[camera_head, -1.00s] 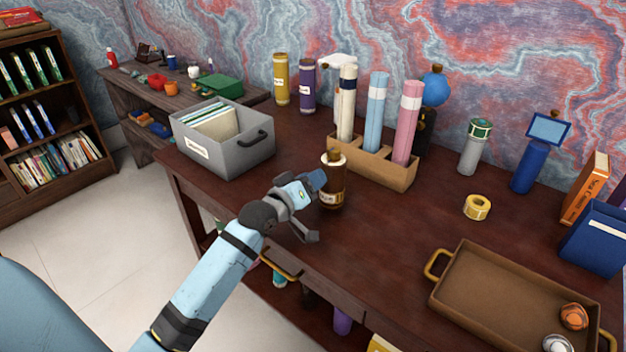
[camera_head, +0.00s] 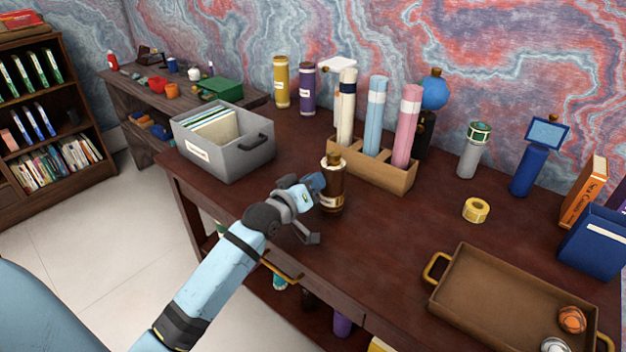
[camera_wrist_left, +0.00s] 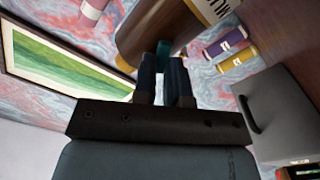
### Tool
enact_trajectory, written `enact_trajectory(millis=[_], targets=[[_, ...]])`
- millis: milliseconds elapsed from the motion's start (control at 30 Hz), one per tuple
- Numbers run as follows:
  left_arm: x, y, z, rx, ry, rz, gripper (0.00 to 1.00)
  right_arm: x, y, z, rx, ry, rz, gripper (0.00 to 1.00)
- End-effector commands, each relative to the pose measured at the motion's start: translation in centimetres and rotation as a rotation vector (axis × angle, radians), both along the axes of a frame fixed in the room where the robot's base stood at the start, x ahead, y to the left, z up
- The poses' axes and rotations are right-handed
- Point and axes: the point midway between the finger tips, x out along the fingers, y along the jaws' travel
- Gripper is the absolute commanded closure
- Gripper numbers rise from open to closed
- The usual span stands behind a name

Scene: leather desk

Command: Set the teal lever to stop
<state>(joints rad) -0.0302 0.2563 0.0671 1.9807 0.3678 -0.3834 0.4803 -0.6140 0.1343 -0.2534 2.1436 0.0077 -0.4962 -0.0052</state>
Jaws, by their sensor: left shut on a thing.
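The teal lever (camera_wrist_left: 163,50) shows in the left wrist view as a small teal piece against a brown cylindrical body (camera_wrist_left: 150,28). In the head view this body is a dark brown, bottle-like cylinder (camera_head: 333,198) with a pale label, upright near the desk's front edge. My left gripper (camera_head: 318,183) reaches it from the left. In the left wrist view its two dark blue fingers (camera_wrist_left: 163,70) are close together, shut on the teal lever. Most of the lever is hidden by the fingers, and its stop mark cannot be made out. My right gripper is not in view.
A wooden holder (camera_head: 372,170) with three rolled tubes stands behind the brown cylinder. A grey file box (camera_head: 235,160) is to its left. A brown tray (camera_head: 480,305) and a yellow tape roll (camera_head: 476,210) are to the right. The desk between is clear.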

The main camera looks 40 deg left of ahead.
Motion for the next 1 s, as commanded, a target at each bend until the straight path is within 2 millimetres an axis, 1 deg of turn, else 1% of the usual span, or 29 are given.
enact_trajectory(millis=[33, 233, 600, 800, 1000], targets=[[0.0, 0.0, 0.4, 0.025, 0.0, 0.0, 1.0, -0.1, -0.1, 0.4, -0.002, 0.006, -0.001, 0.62], [0.0, -0.3, 0.7, 0.166, -0.01, -0.001, 1.0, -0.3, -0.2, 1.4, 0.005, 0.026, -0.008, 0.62], [-0.1, -1.0, 0.7, 0.43, -0.032, -0.001, 1.0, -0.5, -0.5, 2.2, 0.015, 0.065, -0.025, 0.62], [-0.1, -1.2, 0.6, 0.523, -0.04, 0.0, 1.0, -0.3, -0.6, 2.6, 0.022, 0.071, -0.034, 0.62], [-0.1, -1.2, 0.4, 0.568, -0.044, 0.0, 1.0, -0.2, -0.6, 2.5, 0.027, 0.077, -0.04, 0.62]])
